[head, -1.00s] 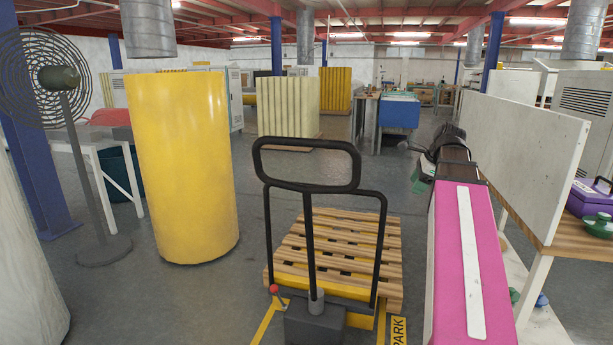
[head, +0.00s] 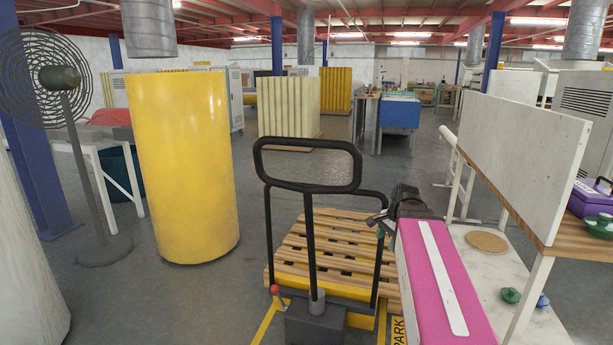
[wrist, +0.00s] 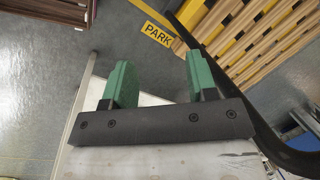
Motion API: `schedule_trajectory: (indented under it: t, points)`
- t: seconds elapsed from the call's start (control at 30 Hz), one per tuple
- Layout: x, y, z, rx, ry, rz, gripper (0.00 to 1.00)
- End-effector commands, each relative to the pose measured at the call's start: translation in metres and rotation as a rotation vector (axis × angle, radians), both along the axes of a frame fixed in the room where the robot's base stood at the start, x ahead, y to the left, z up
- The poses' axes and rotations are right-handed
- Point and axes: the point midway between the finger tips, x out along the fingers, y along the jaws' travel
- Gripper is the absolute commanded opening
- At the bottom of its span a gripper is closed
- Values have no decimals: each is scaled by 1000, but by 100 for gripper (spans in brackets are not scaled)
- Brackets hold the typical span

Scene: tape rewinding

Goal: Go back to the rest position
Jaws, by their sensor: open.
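My gripper (wrist: 157,82) shows in the wrist view with two green fingers spread wide apart and nothing between them. In the wrist view it hangs over a pale surface and the grey floor, beside the wooden pallet (wrist: 270,45). In the head view my pink and white arm reaches forward at the lower right, with its dark wrist near the right side of the pallet (head: 300,255) and pallet jack handle (head: 308,165). The fingers are mostly hidden in that view; a bit of green shows by the wrist.
A large yellow cylinder (head: 182,165) stands left of the pallet jack. A fan (head: 58,77) stands at far left. At right is a bench with a white panel (head: 525,165), a purple box (head: 590,198) and green-lidded items. Open floor lies beyond the pallet.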

Motion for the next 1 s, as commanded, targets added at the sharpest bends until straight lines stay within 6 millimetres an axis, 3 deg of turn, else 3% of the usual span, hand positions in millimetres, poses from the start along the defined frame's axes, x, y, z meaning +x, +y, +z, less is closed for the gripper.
schedule_trajectory:
  t: [0.03, 0.2, 0.53, 0.73, 1.0]
  points:
    - [-6, 9, -18, -19, 5, 66, 53]
    - [-23, 31, -70, -91, 5, 305, 53]
    - [-66, 68, -157, -205, 17, 779, 53]
    - [-83, 79, -185, -240, 24, 960, 53]
    - [-86, 82, -191, -250, 24, 1007, 53]
